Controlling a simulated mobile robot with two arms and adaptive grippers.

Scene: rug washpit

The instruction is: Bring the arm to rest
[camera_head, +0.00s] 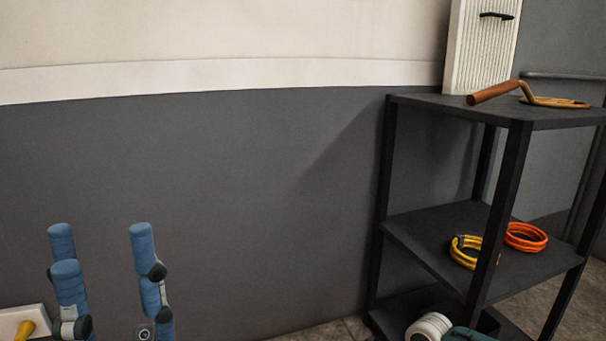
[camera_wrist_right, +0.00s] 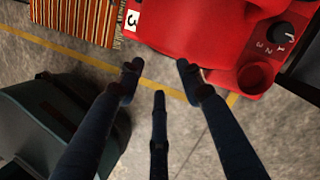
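My left gripper (camera_head: 103,244) shows at the lower left of the head view. Its blue fingers point up, spread apart, with nothing between them, in front of the dark grey wall. My right gripper (camera_wrist_right: 158,80) shows in the right wrist view. Its three dark fingers are spread and empty above the floor, close to a red machine in the picture. My right gripper is out of the head view.
A black shelf rack (camera_head: 422,244) stands right, holding a beater-like tool (camera_head: 495,92), a yellow coil (camera_head: 461,252) and an orange coil (camera_head: 526,238). The wrist view shows a red machine (camera_wrist_right: 200,30), striped rug (camera_wrist_right: 75,18) and dark teal body (camera_wrist_right: 40,120).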

